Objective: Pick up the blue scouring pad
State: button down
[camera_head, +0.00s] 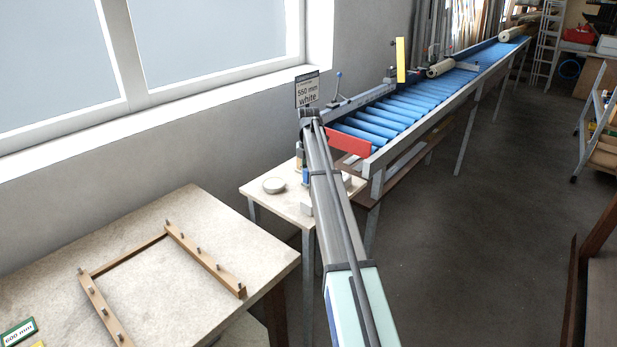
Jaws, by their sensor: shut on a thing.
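My arm reaches from the bottom of the picture up past the small table (262,201), and I cannot make out my gripper. It seems hidden behind the arm. A small blue thing (305,176) shows at the left edge of the arm, over the small table. It is too small and too covered to tell whether it is the blue scouring pad, or whether it is held or resting. No other scouring pad can be made out.
A larger table (190,235) with a wooden pegged frame (205,258) stands at the front left. The blue roller conveyor (400,110) runs to the back.

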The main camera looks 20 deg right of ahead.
notch_tip(320, 180, up, 19)
jog(key=b, duration=0.4)
jog(key=c, duration=1.8)
grip_release()
jog(key=shift+r, duration=0.1)
grip_shut()
